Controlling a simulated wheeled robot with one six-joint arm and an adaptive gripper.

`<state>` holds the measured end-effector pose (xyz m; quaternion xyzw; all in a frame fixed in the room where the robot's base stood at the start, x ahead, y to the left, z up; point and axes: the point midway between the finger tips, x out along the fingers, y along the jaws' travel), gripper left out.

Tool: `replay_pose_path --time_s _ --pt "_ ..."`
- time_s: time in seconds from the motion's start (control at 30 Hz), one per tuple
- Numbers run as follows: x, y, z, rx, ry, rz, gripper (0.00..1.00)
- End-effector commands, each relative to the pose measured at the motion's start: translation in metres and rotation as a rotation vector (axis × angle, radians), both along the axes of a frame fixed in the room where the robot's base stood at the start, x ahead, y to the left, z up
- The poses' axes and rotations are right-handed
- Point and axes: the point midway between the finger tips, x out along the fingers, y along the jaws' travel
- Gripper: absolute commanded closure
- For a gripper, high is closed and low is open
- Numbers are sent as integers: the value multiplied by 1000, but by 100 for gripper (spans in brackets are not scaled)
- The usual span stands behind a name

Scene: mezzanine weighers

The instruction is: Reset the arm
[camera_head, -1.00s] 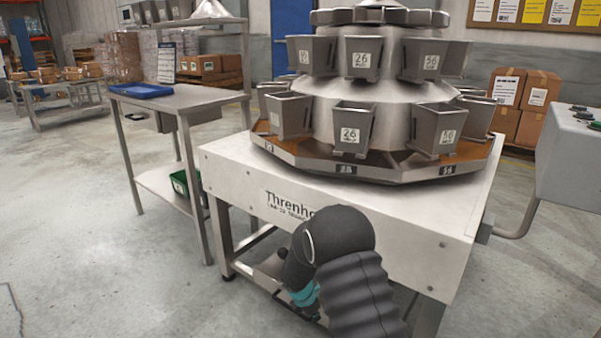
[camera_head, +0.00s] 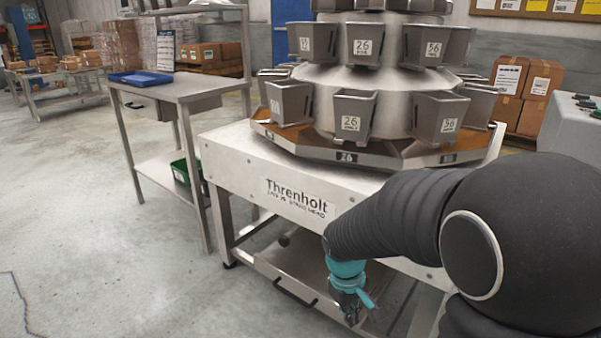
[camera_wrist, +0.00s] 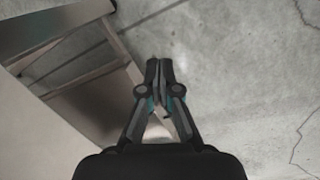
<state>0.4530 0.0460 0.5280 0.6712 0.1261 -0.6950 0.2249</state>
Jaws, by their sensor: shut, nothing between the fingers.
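My gripper (camera_wrist: 160,78) is shut and empty in the wrist view, its fingertips together above the grey concrete floor. In the head view my gripper (camera_head: 352,312) hangs low, pointing down, in front of the weigher's lower drawer or tray. My dark sleeved arm reaches in from the lower right and covers part of the weigher's front. No other object is named by the task.
The multihead weigher (camera_head: 290,185) with several steel buckets stands close ahead. A steel side table (camera_head: 190,90) with a blue tray (camera_head: 142,78) is at left. A grey control box (camera_head: 570,130) is at right. Floor (camera_head: 90,220) at left is clear.

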Motion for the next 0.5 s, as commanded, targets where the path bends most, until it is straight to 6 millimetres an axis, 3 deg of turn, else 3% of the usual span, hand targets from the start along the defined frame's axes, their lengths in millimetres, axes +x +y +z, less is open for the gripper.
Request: replay_pose_path --time_s 0.2,0.5 --pt "-46 -12 47 69 -79 -201 100" --pt "-103 -23 93 165 -198 -367 100"
